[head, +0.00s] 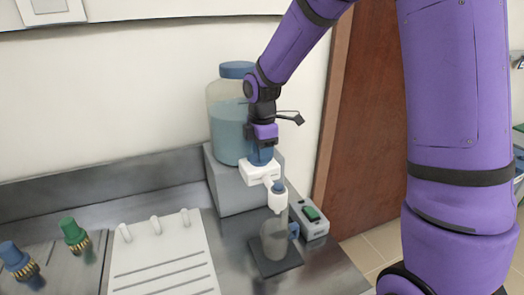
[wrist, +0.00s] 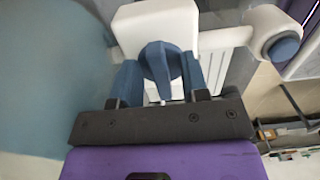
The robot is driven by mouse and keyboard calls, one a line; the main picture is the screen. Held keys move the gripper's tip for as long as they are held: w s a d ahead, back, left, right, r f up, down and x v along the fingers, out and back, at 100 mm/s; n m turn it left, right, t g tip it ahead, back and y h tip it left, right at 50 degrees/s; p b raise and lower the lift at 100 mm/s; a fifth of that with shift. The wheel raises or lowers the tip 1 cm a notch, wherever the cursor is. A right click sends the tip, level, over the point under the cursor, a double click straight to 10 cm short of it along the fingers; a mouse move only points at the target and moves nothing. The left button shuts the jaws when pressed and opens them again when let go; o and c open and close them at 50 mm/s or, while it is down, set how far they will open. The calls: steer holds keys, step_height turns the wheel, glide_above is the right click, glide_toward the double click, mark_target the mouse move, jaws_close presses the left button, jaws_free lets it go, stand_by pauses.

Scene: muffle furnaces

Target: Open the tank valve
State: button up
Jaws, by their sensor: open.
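The tank (head: 228,130) is a clear jar of blue liquid with a blue lid, standing on a grey block by the wall. Its white valve body (head: 250,172) sticks out at the front right. In the wrist view the valve has a blue handle (wrist: 160,62) on a white block. My gripper (wrist: 161,80) is open, with one blue finger on each side of the handle. Whether the fingers touch it I cannot tell. In the head view my gripper (head: 262,155) hides the handle. A white spout (head: 278,202) with a blue cap hangs from the valve.
A clear cup (head: 274,242) stands below the spout on a dark plate (head: 282,268). A white panel (head: 160,262) and green (head: 74,234) and blue (head: 15,258) knobs are at left.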

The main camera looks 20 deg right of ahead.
jaws_close()
steer(key=shift+m, duration=0.4)
steer(key=m, duration=0.4)
steer(key=shift+s, duration=0.15)
steer(key=m, duration=0.4)
steer(key=shift+s+a+r, duration=0.1)
steer(key=shift+s, duration=0.05)
steer(key=m, duration=0.5)
steer(key=shift+a, duration=0.15)
steer(key=m, duration=0.4)
steer(key=shift+a, duration=0.15)
